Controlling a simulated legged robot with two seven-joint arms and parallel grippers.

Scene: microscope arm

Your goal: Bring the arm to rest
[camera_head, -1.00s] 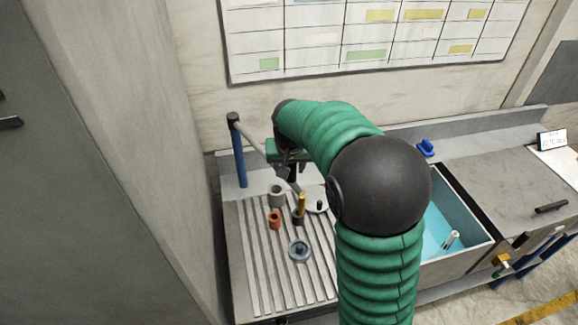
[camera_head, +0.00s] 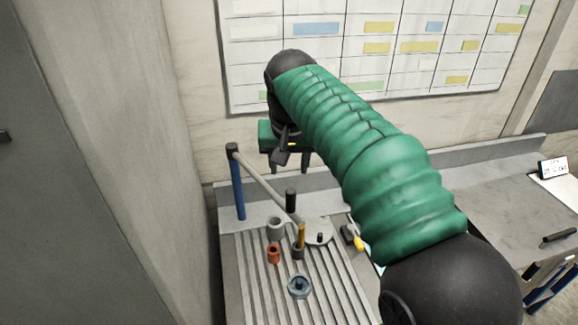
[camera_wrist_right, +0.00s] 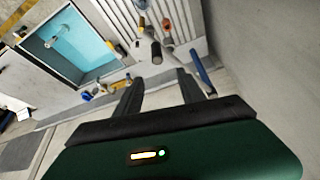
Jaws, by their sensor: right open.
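The jointed arm is a grey rod (camera_head: 264,183) running from the black-capped top of a blue post (camera_head: 238,192) down to a pale disc (camera_head: 319,232) over the ribbed bench. A black upright handle (camera_head: 291,199) stands near the disc end. My right gripper (camera_head: 289,160) is open and empty, raised above and behind the handle, clear of it. In the right wrist view, the handle (camera_wrist_right: 156,53) shows beyond and between my open fingers (camera_wrist_right: 155,84), with the blue post (camera_wrist_right: 202,70) to the right. My left gripper is not in view.
On the ribbed bench stand a grey cup (camera_head: 275,225), an orange cup (camera_head: 274,254), a yellow rod (camera_head: 301,234) in a dark holder, and a blue round part (camera_head: 299,287). A blue basin (camera_wrist_right: 78,45) shows in the wrist view. A wall rises behind.

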